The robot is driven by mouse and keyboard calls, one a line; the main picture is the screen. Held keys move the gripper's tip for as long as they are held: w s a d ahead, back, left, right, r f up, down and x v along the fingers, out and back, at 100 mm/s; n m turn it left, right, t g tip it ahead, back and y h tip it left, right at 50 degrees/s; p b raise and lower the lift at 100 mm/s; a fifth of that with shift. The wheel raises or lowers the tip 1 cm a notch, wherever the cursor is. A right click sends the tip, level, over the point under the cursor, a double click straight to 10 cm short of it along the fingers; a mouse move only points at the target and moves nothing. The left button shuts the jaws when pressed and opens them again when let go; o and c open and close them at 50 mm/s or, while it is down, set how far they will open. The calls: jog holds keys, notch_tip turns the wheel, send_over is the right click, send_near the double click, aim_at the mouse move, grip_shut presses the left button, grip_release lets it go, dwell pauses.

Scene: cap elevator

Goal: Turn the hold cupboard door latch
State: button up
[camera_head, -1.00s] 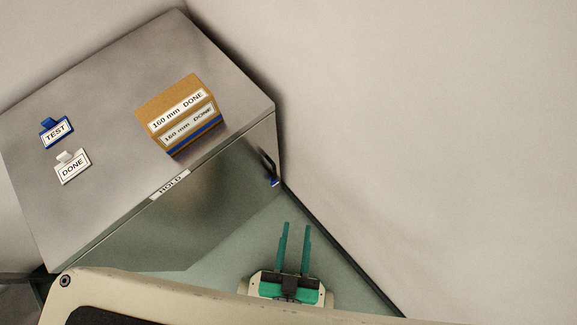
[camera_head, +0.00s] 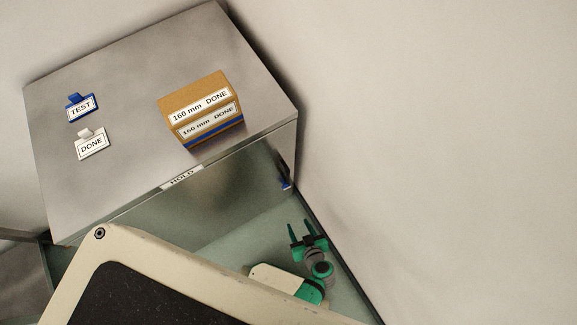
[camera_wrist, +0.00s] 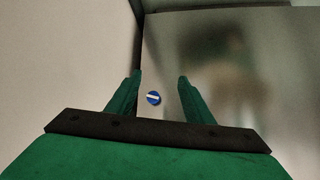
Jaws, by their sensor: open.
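The HOLD cupboard (camera_head: 150,125) is a grey metal box with a HOLD label (camera_head: 182,178) on its top front edge. Its door (camera_head: 215,190) is a shiny metal front face and looks shut. The latch (camera_head: 286,185) is a small blue piece near the door's right edge, below a dark handle. In the wrist view the latch (camera_wrist: 153,98) is a round blue knob with a white bar, lying nearly level with a slight tilt. My gripper (camera_head: 307,226) is open and empty, in front of the door and apart from it. In the wrist view the latch appears between the green fingers (camera_wrist: 160,84).
A brown box (camera_head: 200,105) marked 160 mm DONE stands on the cupboard top. A blue TEST tag (camera_head: 81,108) and a white DONE tag (camera_head: 91,145) are at its left. A pale wall (camera_head: 440,130) rises close at the right of the cupboard.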

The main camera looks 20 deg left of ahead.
aim_at(286, 187)
jog(key=w+a+r+n+t+y, duration=0.1)
jog(key=w+a+r+n+y, duration=0.2)
jog(key=w, duration=0.4)
jog(key=shift+y, duration=0.7)
jog(key=x, duration=1)
jog(key=shift+w+d+f, duration=0.2)
jog(key=shift+w+d, duration=0.05)
jog(key=shift+w, duration=0.2)
jog(key=shift+c, duration=0.2)
jog(key=c, duration=1)
